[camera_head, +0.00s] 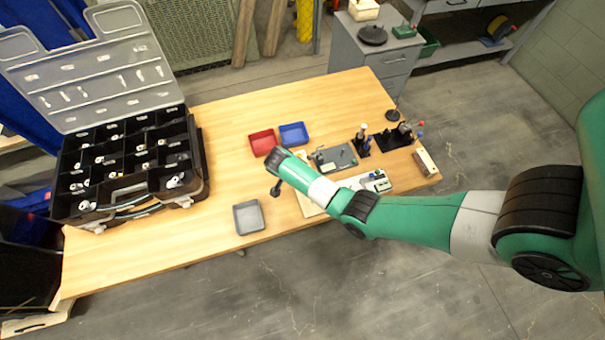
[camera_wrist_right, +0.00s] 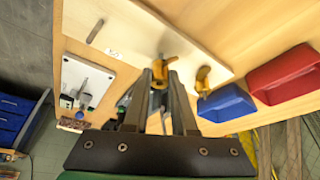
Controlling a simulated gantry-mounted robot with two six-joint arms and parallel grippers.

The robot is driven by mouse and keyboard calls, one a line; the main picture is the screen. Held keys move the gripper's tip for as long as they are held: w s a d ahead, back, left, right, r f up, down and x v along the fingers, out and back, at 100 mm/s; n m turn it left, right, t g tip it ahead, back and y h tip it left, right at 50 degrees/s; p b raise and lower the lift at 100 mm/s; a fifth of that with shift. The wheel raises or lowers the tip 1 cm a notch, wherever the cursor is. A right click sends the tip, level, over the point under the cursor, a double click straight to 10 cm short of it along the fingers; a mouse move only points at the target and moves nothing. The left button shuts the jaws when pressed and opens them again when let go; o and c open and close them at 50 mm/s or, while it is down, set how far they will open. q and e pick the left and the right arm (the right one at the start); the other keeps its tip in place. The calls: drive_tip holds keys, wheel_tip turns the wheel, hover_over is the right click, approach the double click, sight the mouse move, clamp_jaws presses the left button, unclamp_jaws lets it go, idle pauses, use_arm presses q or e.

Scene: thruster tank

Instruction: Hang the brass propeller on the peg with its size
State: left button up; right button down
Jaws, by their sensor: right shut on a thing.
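My right gripper (camera_wrist_right: 164,78) is shut on a brass propeller (camera_wrist_right: 166,66), held at its fingertips over the pale wooden board (camera_wrist_right: 135,38). A dark mark or peg shows beside the held propeller; I cannot tell whether the propeller is on it. A second brass-coloured piece (camera_wrist_right: 203,80) is near the board's edge, to the right. A bare metal peg (camera_wrist_right: 95,31) stands on the board at the left, near a small white label (camera_wrist_right: 112,53). In the head view my right gripper (camera_head: 277,187) is small, and my arm hides most of the board (camera_head: 307,205). My left gripper is not in view.
A red tray (camera_head: 263,142), a blue tray (camera_head: 294,134) and a grey tray (camera_head: 248,217) stand around the right gripper. A big open parts case (camera_head: 128,215) fills the table's left. Tools and fixtures (camera_head: 335,158) crowd the right. The table between case and trays is clear.

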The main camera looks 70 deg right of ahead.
drive_tip(key=shift+f, duration=0.1)
idle(0.3)
drive_tip(key=shift+f, duration=0.6)
drive_tip(key=shift+f, duration=0.35)
idle(0.3)
drive_tip(key=c, duration=0.6)
unclamp_jaws()
drive_tip(key=shift+c, duration=0.2)
